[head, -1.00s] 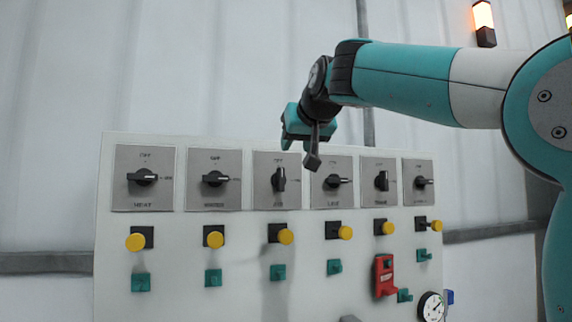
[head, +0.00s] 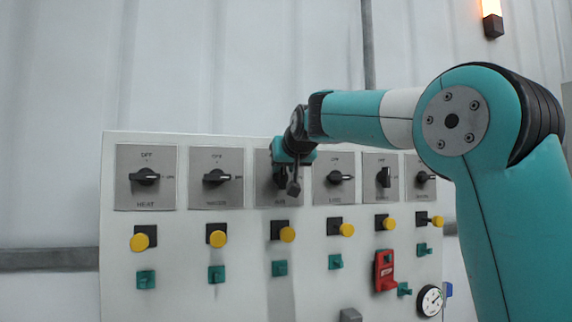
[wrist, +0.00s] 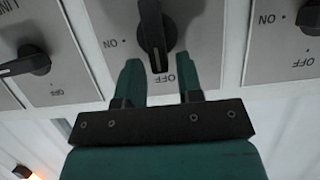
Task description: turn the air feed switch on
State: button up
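The air feed switch is the third grey plate (head: 264,190) from the left in the panel's top row; its small label is hard to read. My gripper covers most of its knob in the head view. In the wrist view its black knob (wrist: 155,28) points at the OFF mark, and ON is printed to the side. My gripper (wrist: 157,66) is open, with one teal finger on each side of the knob's lower end. I see no clear contact. My gripper also shows in front of the plate in the head view (head: 292,172).
Neighbouring switches stand close on both sides: one knob (head: 216,177) to the left, another (head: 340,177) to the right. Below are yellow buttons (head: 287,235), teal fittings (head: 279,268), a red block (head: 384,271) and a gauge (head: 430,301). A lit lamp (head: 491,10) hangs upper right.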

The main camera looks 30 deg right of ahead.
aim_at(288, 178)
grip_shut()
jog(key=d+m+t+y+b, duration=0.1)
jog(key=m, duration=0.2)
jog(key=d+f+m+t+y+b, duration=0.1)
jog(key=m+y, duration=0.1)
jog(key=m, duration=0.1)
jog(key=d+f+m+t+y+b, duration=0.1)
jog(key=m+y, duration=0.1)
jog(key=m, duration=0.1)
jog(key=shift+s+f, duration=0.1)
jog(key=shift+s, duration=0.3)
jog(key=m+t, duration=0.1)
jog(key=m, duration=0.1)
jog(key=f+m+b, duration=0.1)
jog(key=m, duration=0.1)
jog(key=shift+d+f+t+y, duration=0.2)
jog(key=shift+t+y, duration=0.1)
jog(key=shift+t, duration=0.1)
jog(key=shift+m+b, duration=0.3)
jog(key=shift+m, duration=0.1)
jog(key=shift+o, duration=1.3)
grip_release()
jog(key=shift+s, duration=0.1)
